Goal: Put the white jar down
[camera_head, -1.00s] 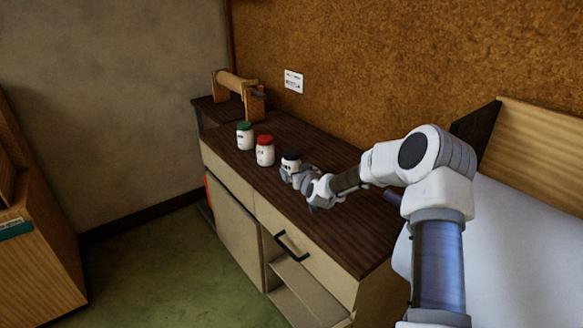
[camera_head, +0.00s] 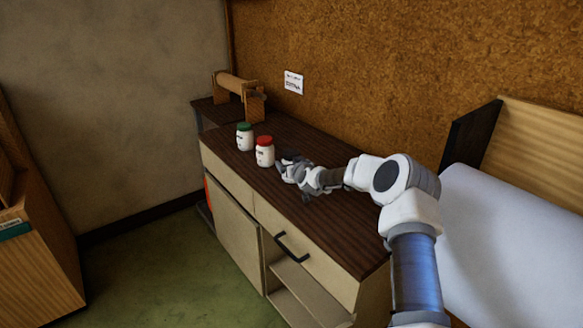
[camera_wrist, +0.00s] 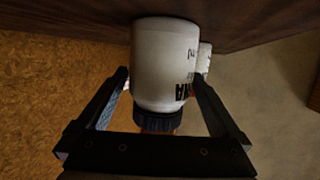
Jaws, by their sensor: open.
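The white jar (camera_wrist: 162,65) with a dark lid and black lettering fills the middle of the wrist view, which shows it upside down. Its base meets the dark wooden worktop (camera_wrist: 85,14), and it looks upright. My gripper (camera_wrist: 160,84) is open, with one finger on each side of the jar; a gap shows at the left finger, while contact at the right one is hard to tell. In the head view my gripper (camera_head: 286,167) is over the worktop (camera_head: 325,225) and hides most of this jar.
A red-lidded jar (camera_head: 265,152) stands close left of my gripper, and a green-lidded jar (camera_head: 244,137) beyond it. A wooden roll stand (camera_head: 238,86) is at the far end. The corkboard wall (camera_head: 400,75) runs behind. The worktop's near part is clear.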

